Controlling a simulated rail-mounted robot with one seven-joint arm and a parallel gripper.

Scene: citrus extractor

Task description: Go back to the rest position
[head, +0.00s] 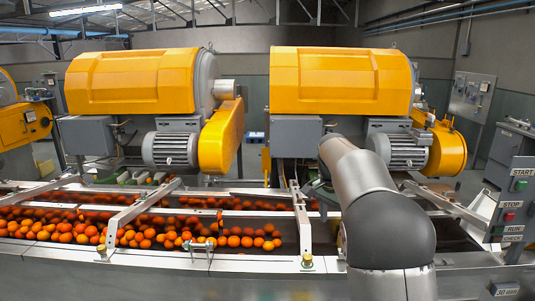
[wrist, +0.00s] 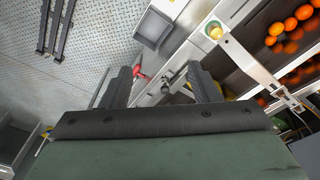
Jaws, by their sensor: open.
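My gripper (wrist: 163,82) shows in the wrist view with its two dark fingers spread apart. I see nothing between the fingers touching them. A small red part (wrist: 140,75) and a grey metal fitting (wrist: 172,78) show beyond the gap; I cannot tell how far away they are. In the head view my arm rises in the right foreground and bends over toward the machine, and it hides my gripper there.
Oranges (head: 140,236) lie in the conveyor trough below two yellow extractors (head: 130,82) (head: 340,80). Metal rails (head: 140,208) cross the trough. A control panel (head: 515,210) with START and STOP buttons stands at the right. The wrist view shows patterned metal floor (wrist: 100,35).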

